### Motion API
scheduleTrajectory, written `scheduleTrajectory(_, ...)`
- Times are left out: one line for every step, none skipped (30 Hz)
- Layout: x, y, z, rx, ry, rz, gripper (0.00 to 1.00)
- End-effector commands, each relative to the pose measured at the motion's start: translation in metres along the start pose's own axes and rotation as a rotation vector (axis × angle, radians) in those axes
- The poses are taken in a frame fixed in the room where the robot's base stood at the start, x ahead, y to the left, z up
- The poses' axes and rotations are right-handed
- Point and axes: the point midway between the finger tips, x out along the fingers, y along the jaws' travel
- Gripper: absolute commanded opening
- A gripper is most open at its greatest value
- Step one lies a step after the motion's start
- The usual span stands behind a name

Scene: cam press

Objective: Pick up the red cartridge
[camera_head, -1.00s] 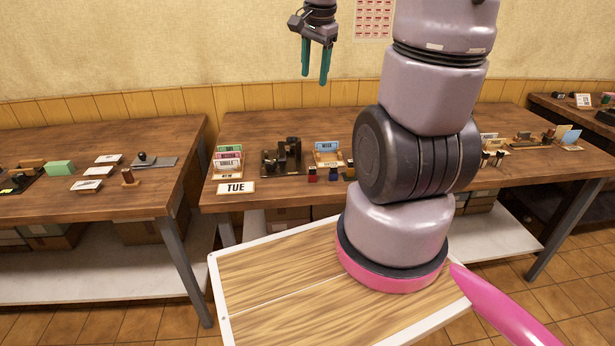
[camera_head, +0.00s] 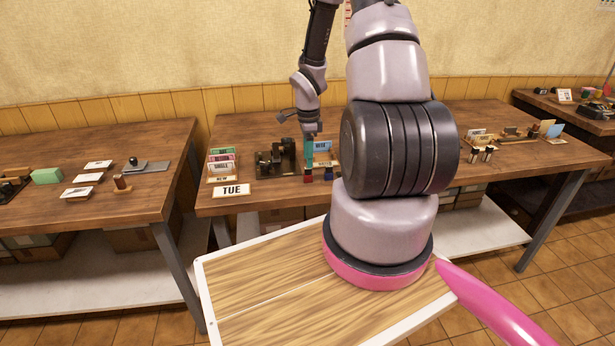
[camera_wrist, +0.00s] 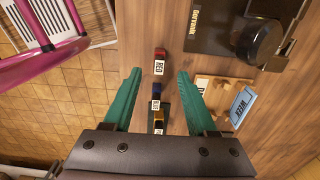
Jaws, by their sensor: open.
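The red cartridge (camera_wrist: 160,54) is a small dark red block at the table's front edge, with a white "RED" label beside it in the wrist view. It also shows in the head view (camera_head: 308,179), just below my gripper's teal fingers (camera_head: 309,163). In the wrist view my gripper (camera_wrist: 159,74) is open and empty, pointing down. The red cartridge lies beyond the fingertips, roughly centred between them.
A black press (camera_wrist: 255,42) stands right of the red cartridge in the wrist view. A wooden holder with a blue "WEEK" card (camera_wrist: 241,105) is right of the fingers. Floor lies past the edge.

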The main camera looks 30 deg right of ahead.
Motion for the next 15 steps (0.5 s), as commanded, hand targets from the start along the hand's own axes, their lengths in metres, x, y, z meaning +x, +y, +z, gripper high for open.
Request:
scheduleTrajectory(0.007,0.001,0.0,-0.002,0.0,0.002,0.57)
scheduleTrajectory(0.009,0.001,0.0,-0.002,0.0,0.002,0.57)
scheduleTrajectory(0.011,0.0,0.001,-0.001,0.0,0.001,0.57)
scheduleTrajectory(0.013,0.0,0.001,-0.001,-0.001,0.001,0.57)
scheduleTrajectory(0.015,0.001,0.001,-0.001,-0.001,0.001,0.57)
scheduleTrajectory(0.018,0.001,0.001,-0.003,-0.001,0.001,0.57)
scheduleTrajectory(0.022,0.001,0.001,-0.003,0.0,0.002,0.57)
scheduleTrajectory(0.026,0.001,0.001,-0.002,-0.001,0.003,0.57)
scheduleTrajectory(0.032,0.002,0.001,-0.004,-0.001,0.003,0.57)
scheduleTrajectory(0.037,0.002,0.001,-0.003,-0.001,0.003,0.57)
scheduleTrajectory(0.042,0.002,0.001,-0.003,-0.001,0.003,0.57)
scheduleTrajectory(0.048,0.002,0.001,-0.003,-0.001,0.004,0.57)
scheduleTrajectory(0.052,0.002,0.001,-0.005,-0.001,0.002,0.57)
scheduleTrajectory(0.056,0.002,0.001,-0.003,0.0,0.002,0.57)
scheduleTrajectory(0.06,0.002,0.0,-0.003,0.0,0.002,0.57)
